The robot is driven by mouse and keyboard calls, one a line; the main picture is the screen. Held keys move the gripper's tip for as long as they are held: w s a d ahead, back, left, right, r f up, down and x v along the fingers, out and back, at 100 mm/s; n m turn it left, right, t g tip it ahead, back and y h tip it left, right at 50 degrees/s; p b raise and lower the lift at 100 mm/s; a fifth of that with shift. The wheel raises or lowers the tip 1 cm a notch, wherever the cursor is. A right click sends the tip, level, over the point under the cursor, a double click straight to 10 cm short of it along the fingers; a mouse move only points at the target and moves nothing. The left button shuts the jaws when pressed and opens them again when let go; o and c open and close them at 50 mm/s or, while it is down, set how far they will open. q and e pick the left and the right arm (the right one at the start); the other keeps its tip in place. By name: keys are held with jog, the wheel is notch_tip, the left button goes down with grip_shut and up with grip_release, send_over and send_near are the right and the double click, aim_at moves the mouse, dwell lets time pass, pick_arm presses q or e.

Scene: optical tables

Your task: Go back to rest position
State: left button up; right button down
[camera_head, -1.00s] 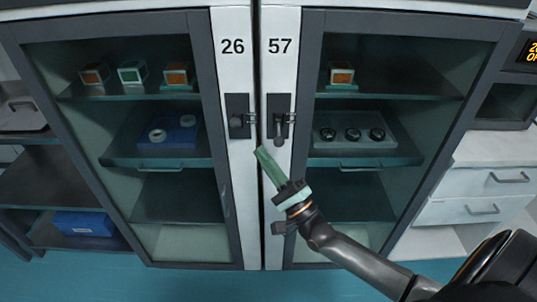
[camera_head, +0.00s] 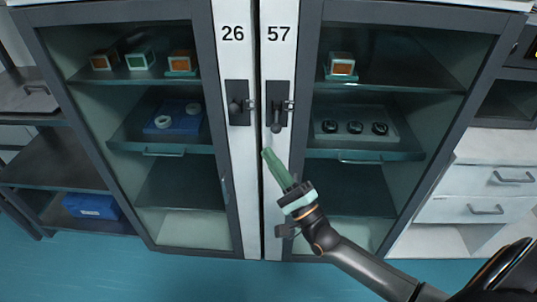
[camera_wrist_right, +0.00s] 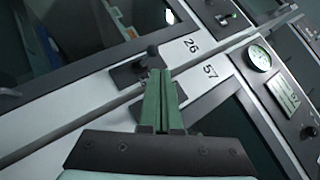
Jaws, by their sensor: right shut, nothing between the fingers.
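My right gripper (camera_head: 267,152) is shut and empty, its green fingers together. It is in front of the seam between cabinet 26 (camera_head: 232,60) and cabinet 57 (camera_head: 272,60), just below their handles. In the right wrist view the shut fingers (camera_wrist_right: 161,72) point toward the black handle plate (camera_wrist_right: 140,70) near the number 26. Both glass doors look shut. The handle of cabinet 57 (camera_head: 277,112) is just above the fingertips. I cannot tell whether the fingertips touch anything. My left gripper is not in view.
Behind the glass are small boxes (camera_head: 140,58), a blue tray with white rings (camera_head: 185,124) and a tray with several black round parts (camera_head: 365,110). Open shelves (camera_head: 60,160) stand at the left and white drawers (camera_head: 485,180) at the right. The blue floor (camera_head: 150,275) in front is clear.

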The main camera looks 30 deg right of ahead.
jog(key=s+a+f+n+g+h+p, duration=0.1)
jog(key=s+a+f+n+g+p, duration=0.1)
jog(key=s+f+n+g, duration=0.5)
jog(key=s+a+f+n+g+h+p, duration=0.1)
jog(key=s+a+f+n+g, duration=0.4)
jog(key=s+f+n, duration=0.7)
notch_tip(320, 180, down, 6)
jog(key=n+g, duration=0.2)
jog(key=shift+s+a+n+g+h+p, duration=0.15)
jog(key=shift+n+g+h+p, duration=0.15)
jog(key=shift+n+h+p, duration=0.1)
